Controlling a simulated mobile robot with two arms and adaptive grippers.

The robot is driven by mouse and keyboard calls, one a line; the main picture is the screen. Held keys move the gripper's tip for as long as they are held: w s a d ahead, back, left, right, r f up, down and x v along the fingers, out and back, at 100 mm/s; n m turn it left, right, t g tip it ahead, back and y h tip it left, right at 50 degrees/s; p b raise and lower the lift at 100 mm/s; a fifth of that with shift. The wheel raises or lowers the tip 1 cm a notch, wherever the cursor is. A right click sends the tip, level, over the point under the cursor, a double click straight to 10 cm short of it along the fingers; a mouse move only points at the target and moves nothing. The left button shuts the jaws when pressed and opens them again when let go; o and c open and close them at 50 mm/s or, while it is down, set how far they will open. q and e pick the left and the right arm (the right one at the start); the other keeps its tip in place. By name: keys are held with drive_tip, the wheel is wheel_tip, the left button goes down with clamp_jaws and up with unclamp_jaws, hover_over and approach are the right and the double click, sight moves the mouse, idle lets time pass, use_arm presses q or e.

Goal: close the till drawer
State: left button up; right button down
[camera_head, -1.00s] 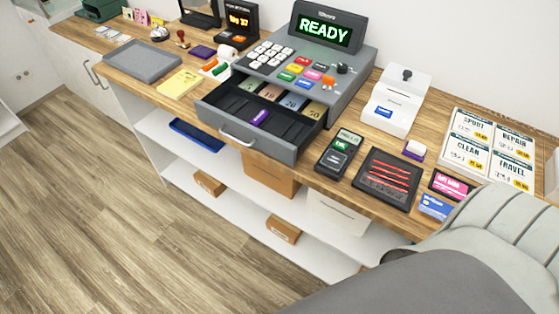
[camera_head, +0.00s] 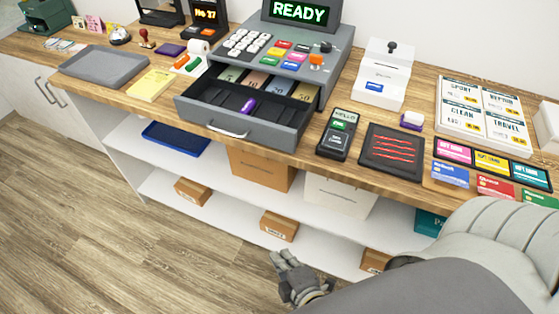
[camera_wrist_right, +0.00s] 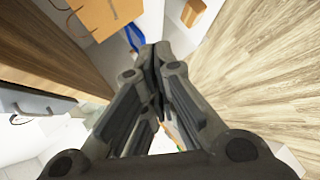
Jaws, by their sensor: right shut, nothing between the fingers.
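The till (camera_head: 325,65) stands on the wooden counter, its screen reading READY. Its grey drawer (camera_head: 268,137) is pulled out toward me, with a pale handle (camera_head: 228,131) on its front. Banknotes lie in the back compartments and a small purple item (camera_head: 248,106) lies in the drawer. My right gripper (camera_head: 284,257) is shut and empty, below the counter and in front of the shelves, apart from the drawer. Its closed fingertips also show in the right wrist view (camera_wrist_right: 157,52). My left gripper is not in view.
A card terminal (camera_head: 338,135) and a black tray with red strips (camera_head: 392,150) stand right of the drawer. A yellow pad (camera_head: 150,86) and grey tray (camera_head: 104,64) lie left. Shelves below hold cardboard boxes (camera_head: 262,170) and a blue tray (camera_head: 176,139).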

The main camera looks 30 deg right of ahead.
wheel_tip(320, 180, up, 22)
drive_tip(key=w+d+n+t+h+b, duration=0.1)
drive_tip(key=d+n+t+h+b, duration=0.15)
drive_tip(key=t, duration=0.25)
drive_tip(key=p, duration=0.7)
approach(271, 139)
drive_tip(key=w+a, duration=0.2)
drive_tip(key=d, duration=0.1)
drive_tip(key=w+d+p, duration=0.2)
drive_tip(key=shift+w+f+t+y, duration=0.25)
drive_tip(key=shift+f+t+y, duration=0.05)
drive_tip(key=shift+f+y, duration=0.05)
